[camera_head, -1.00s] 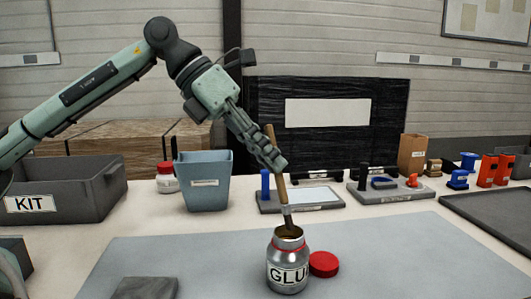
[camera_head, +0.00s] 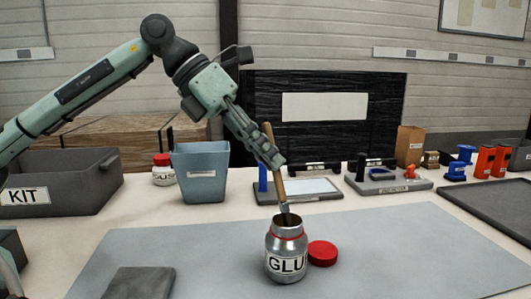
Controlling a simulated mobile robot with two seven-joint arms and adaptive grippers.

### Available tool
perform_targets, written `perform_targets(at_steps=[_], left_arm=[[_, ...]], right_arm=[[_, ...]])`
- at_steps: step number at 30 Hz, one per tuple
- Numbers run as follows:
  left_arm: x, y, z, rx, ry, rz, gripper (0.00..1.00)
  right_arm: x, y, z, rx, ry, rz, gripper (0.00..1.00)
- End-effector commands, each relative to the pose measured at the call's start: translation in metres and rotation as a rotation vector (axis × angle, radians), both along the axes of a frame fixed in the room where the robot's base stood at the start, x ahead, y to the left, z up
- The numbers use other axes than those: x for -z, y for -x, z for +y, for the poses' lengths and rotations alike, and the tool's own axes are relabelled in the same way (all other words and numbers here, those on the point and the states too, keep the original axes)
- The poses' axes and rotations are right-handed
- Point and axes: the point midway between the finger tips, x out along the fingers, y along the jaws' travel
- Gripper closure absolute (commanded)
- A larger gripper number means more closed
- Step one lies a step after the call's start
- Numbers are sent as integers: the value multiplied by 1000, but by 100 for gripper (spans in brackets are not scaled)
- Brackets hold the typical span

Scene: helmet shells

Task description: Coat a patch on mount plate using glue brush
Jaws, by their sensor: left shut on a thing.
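My left gripper (camera_head: 271,158) is shut on the wooden handle of the glue brush (camera_head: 278,185). The brush points down, slightly tilted, with its dark bristle end at the mouth of the glue jar (camera_head: 287,245); the tip is hidden inside. The jar is silver with a red ring and a "GLU" label, and stands upright on the grey mat. A flat dark grey plate (camera_head: 139,283) lies on the mat at the lower left; I cannot tell if it is the mount plate. My right gripper is not in view.
A red cap (camera_head: 322,253) lies beside the jar. Behind are a blue-grey bin (camera_head: 201,176), a KIT crate (camera_head: 75,205) and a white-topped board (camera_head: 325,196). A dark tray (camera_head: 490,207) is at right. The mat (camera_head: 400,250) is clear right of the cap.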

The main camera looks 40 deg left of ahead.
Motion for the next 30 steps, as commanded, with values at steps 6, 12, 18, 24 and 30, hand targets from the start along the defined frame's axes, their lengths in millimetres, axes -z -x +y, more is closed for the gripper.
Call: perform_targets(at_steps=[6, 12, 18, 24, 30], left_arm=[[0, 0, 0, 0, 0, 0, 100], [3, 0, 0, 0, 0, 0, 100], [5, 0, 0, 0, 0, 0, 100], [7, 0, 0, 0, 0, 0, 100], [10, 0, 0, 0, 0, 0, 100]], right_arm=[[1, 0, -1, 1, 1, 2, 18], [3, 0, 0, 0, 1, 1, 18], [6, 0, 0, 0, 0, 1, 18], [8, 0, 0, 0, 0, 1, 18], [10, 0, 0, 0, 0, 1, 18]])
